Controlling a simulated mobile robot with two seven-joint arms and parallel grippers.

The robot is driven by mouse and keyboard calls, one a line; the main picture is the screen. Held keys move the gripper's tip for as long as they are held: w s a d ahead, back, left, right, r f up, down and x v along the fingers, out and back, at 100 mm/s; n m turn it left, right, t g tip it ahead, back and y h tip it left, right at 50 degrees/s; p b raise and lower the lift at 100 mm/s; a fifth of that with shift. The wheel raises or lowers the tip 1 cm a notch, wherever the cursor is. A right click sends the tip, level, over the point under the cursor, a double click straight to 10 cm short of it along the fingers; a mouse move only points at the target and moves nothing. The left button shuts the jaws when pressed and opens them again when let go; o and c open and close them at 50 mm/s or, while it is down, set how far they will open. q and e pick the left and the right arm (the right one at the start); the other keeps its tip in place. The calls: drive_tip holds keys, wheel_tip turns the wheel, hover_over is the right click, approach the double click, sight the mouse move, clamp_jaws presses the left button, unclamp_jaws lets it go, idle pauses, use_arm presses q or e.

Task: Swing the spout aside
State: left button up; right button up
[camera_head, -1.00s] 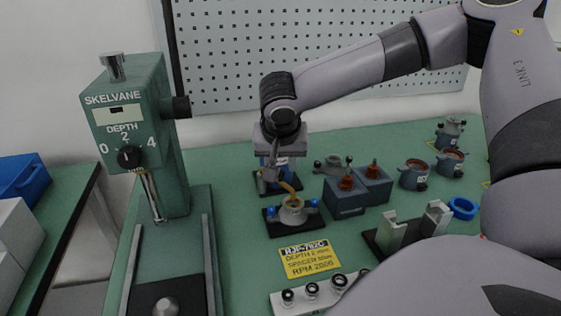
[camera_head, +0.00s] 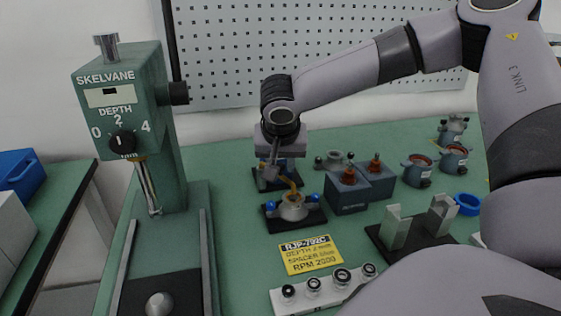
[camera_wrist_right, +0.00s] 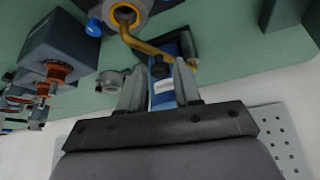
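The brass-coloured curved spout (camera_head: 291,184) reaches over a pale round part (camera_head: 293,210) clamped between blue knobs on a black base. In the right wrist view the spout (camera_wrist_right: 143,45) runs from that part's opening to a blue body (camera_wrist_right: 164,97) with a dark knob on it. My right gripper (camera_head: 270,180) is pointing down behind the clamped part, close to the spout's rear end. In the right wrist view its fingers (camera_wrist_right: 157,75) are apart, with the blue body seen between them. Whether a finger touches the spout cannot be told. My left gripper is out of view.
A green SKELVANE press (camera_head: 135,130) stands at the left. Blue-grey blocks (camera_head: 347,194) with copper-topped parts sit right of the clamp. A yellow label (camera_head: 311,255) and a light strip with black rings (camera_head: 314,292) lie in front. A pegboard (camera_head: 310,60) is behind.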

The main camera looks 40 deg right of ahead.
drive_tip(key=shift+a, duration=0.15)
idle(0.4)
drive_tip(key=w+a+b, duration=0.1)
drive_tip(key=w+a, duration=0.5)
drive_tip(key=w, duration=0.1)
drive_tip(key=shift+a, duration=0.25)
idle(1.2)
drive_tip(key=shift+d, duration=0.1)
idle(0.4)
drive_tip(key=shift+o, duration=1)
